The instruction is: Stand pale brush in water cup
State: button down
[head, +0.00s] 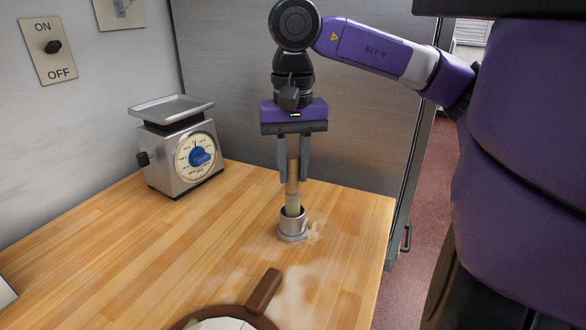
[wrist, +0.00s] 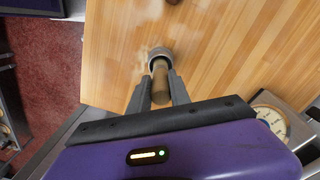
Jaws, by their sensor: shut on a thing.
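The pale brush (head: 292,190) is upright between the fingers of my gripper (head: 293,176), which is shut on its handle. Its lower end is inside the mouth of the metal water cup (head: 293,229), which stands on the wooden counter. In the wrist view the brush (wrist: 160,76) runs from my gripper (wrist: 160,98) down into the cup (wrist: 161,54). The brush's lower tip is hidden inside the cup, and I cannot tell whether it touches the bottom.
A kitchen scale (head: 182,155) stands at the back left of the wooden counter (head: 130,240). A round container with a brown handle (head: 264,291) is at the front. Flour dusts the wood near the cup. The counter's right edge is close to the cup.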

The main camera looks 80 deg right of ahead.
jog(key=shift+f, duration=0.25)
jog(key=shift+f+b, duration=0.6)
jog(key=shift+b, duration=0.4)
jog(key=c, duration=1.1)
grip_release()
jog(key=shift+r, duration=0.1)
jog(key=shift+r+p, duration=0.45)
jog(key=shift+r, duration=3.45)
jog(key=shift+r, duration=0.1)
